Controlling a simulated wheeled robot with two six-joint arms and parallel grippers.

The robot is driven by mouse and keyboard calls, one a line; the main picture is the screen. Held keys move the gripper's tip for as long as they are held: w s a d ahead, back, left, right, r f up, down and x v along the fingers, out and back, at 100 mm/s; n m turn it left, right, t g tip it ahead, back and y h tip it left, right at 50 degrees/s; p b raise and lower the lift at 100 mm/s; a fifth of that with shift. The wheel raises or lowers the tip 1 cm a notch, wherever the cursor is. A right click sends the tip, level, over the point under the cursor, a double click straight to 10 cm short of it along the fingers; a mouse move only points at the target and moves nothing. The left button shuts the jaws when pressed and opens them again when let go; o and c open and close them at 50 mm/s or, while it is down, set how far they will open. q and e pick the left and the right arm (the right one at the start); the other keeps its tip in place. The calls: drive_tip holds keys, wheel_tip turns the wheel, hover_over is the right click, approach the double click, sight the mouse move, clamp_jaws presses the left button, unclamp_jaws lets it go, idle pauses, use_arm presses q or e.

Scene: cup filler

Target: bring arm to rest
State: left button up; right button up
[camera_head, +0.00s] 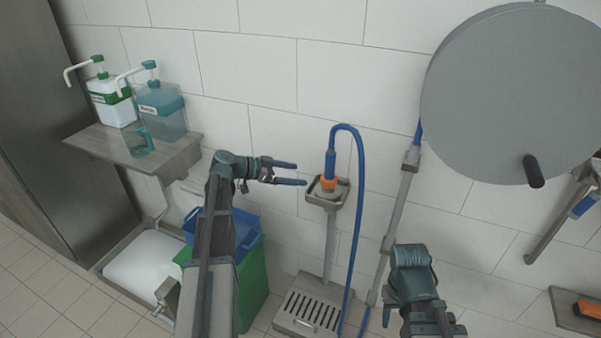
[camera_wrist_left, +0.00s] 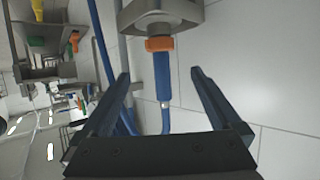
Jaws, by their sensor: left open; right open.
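My left gripper (camera_head: 291,173) is open and empty, extended toward the wall just left of the blue-and-orange filler nozzle (camera_head: 330,168). In the left wrist view its two fingers (camera_wrist_left: 160,92) are spread, and the nozzle (camera_wrist_left: 162,75) with its orange collar shows beyond them, apart from the fingers. The nozzle sits upright in a metal holder (camera_head: 314,196) on a stand. My right arm (camera_head: 411,275) is low at the right of the head view. Its gripper (camera_head: 447,325) is partly cut off by the bottom edge.
Blue and green bins (camera_head: 255,285) stand below my left arm. A blue hose (camera_head: 359,220) hangs from the nozzle. A large grey disc (camera_head: 500,90) with a dark handle is at upper right.

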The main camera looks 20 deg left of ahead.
idle(0.4)
use_arm(q)
drive_tip(key=s+d+f+n+g+y, duration=0.1)
drive_tip(key=s+d+f+g, duration=0.3)
drive_tip(key=d, duration=0.6)
drive_tip(key=s+d+f+g+y, duration=0.1)
drive_tip(key=s+d+f+g, duration=0.1)
drive_tip(key=s+d+f, duration=0.55)
drive_tip(key=s+d+f+n+g+y, duration=0.15)
drive_tip(key=s+d+y, duration=0.25)
drive_tip(key=s, duration=0.4)
drive_tip(key=s+d+n+g+y, duration=0.25)
drive_tip(key=s+d+y, duration=0.25)
drive_tip(key=s, duration=0.3)
wheel_tip(320, 180, up, 14)
drive_tip(key=p, duration=1.4)
drive_tip(key=shift+a+n+t, duration=0.15)
drive_tip(key=shift+n+t, duration=0.25)
